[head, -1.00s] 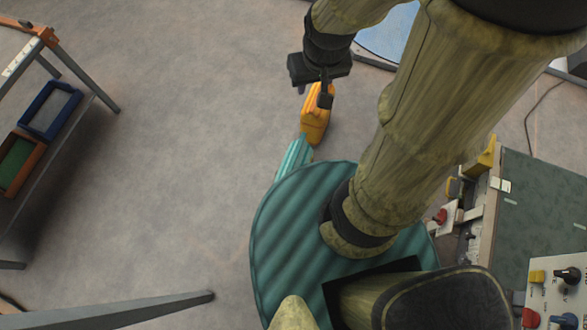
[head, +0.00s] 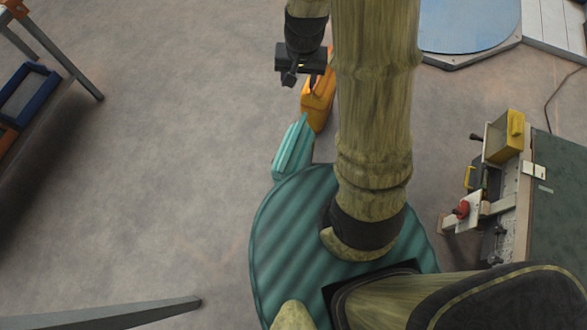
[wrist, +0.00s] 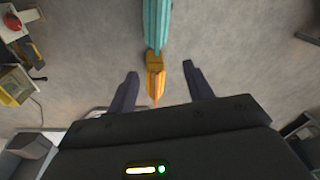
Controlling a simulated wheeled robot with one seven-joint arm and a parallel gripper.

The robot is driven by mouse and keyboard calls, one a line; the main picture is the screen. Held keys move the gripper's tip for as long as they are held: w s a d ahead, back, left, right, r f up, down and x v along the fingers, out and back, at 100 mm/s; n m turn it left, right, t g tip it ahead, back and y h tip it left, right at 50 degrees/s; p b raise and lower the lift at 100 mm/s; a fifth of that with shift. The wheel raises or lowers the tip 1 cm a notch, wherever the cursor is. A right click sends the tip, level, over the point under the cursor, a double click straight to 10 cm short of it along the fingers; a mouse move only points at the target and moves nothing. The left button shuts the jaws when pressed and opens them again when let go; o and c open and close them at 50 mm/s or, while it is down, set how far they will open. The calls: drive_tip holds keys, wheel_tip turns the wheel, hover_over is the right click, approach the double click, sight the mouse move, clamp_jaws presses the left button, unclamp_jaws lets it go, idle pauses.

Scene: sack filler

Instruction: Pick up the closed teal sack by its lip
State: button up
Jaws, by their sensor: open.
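The teal ribbed surfaces low in the head view move with me and look like my own base. My gripper (head: 290,78) hangs near the top centre of the head view, over the floor. In the wrist view my gripper (wrist: 160,72) shows two dark fingers spread apart. It is open, with nothing held between the fingers.
A bench with a yellow box (head: 503,137) and a red knob (head: 462,210) stands at right. A round blue platform (head: 468,24) lies at the top right. A rack with a blue tray (head: 28,95) is at far left. Bare floor (head: 180,150) lies between.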

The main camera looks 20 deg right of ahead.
drive_tip(key=w+f+m+b, duration=0.1)
drive_tip(key=w+f+b, duration=0.1)
drive_tip(key=f+b, duration=0.6)
drive_tip(key=w+f+m+g+b, duration=0.1)
drive_tip(key=f+b, duration=0.7)
drive_tip(key=f, duration=1.2)
drive_tip(key=shift+w+f+m+b, duration=0.35)
drive_tip(key=shift+w+m, duration=0.35)
drive_tip(key=shift+w, duration=0.5)
drive_tip(key=b, duration=0.5)
approach(293, 141)
drive_tip(key=f, duration=0.5)
drive_tip(key=shift+s+a+f, duration=0.1)
drive_tip(key=shift+s+a, duration=0.15)
drive_tip(key=shift+s, duration=0.05)
drive_tip(key=shift+w+d+f+b, duration=0.15)
drive_tip(key=shift+f+b, duration=0.4)
drive_tip(key=shift+f, duration=0.75)
drive_tip(key=shift+w+d+f+b, duration=0.1)
drive_tip(key=shift+w+f+b, duration=0.3)
drive_tip(key=shift+f, duration=0.9)
drive_tip(key=shift+s+a+f, duration=0.1)
drive_tip(key=shift+s+f, duration=0.05)
drive_tip(key=shift+f, duration=0.05)
drive_tip(key=shift+c, duration=0.2)
